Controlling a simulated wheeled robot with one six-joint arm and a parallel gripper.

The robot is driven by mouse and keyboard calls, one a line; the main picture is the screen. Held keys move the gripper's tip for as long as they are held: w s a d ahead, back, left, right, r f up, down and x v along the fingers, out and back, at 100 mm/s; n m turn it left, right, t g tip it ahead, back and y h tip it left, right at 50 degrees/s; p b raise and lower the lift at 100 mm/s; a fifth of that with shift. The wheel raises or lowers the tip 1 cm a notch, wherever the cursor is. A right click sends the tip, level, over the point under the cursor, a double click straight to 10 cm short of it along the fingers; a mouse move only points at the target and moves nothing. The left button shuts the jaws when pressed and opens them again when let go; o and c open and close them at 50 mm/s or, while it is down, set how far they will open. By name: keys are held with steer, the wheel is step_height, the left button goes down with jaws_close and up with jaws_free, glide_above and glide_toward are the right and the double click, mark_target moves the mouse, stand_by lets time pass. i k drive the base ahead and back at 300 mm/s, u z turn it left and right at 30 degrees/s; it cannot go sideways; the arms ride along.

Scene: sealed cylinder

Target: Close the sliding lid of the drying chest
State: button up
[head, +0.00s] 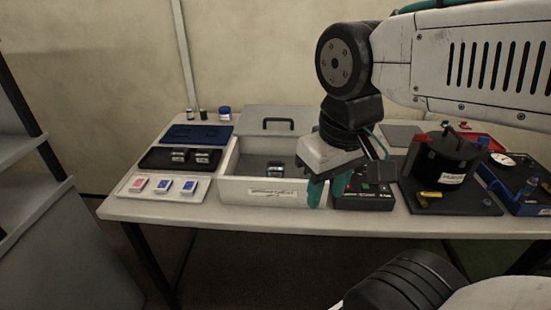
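The drying chest is a white box (262,187) with a label on its front, standing at the middle of the table. Its grey sliding lid (262,147) with a dark handle (278,121) sits at the back, and the front part of the chest is open. A small metal-and-dark item (275,169) lies inside. My gripper (328,190) hangs at the chest's right front corner with its teal fingers pointing down. It hides part of the chest's right side. I cannot tell whether the fingers hold anything.
Left of the chest are a white tray (148,192) with several small boxes, a dark tray (153,160) and a blue mat (190,143). To the right are a black device (362,199), a black cylinder (440,160) on a dark base and a blue case (515,193). A wall stands behind.

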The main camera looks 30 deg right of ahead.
mark_target(280, 114)
steer(key=u, duration=1.35)
steer(key=i, duration=0.85)
steer(key=z, duration=1.3)
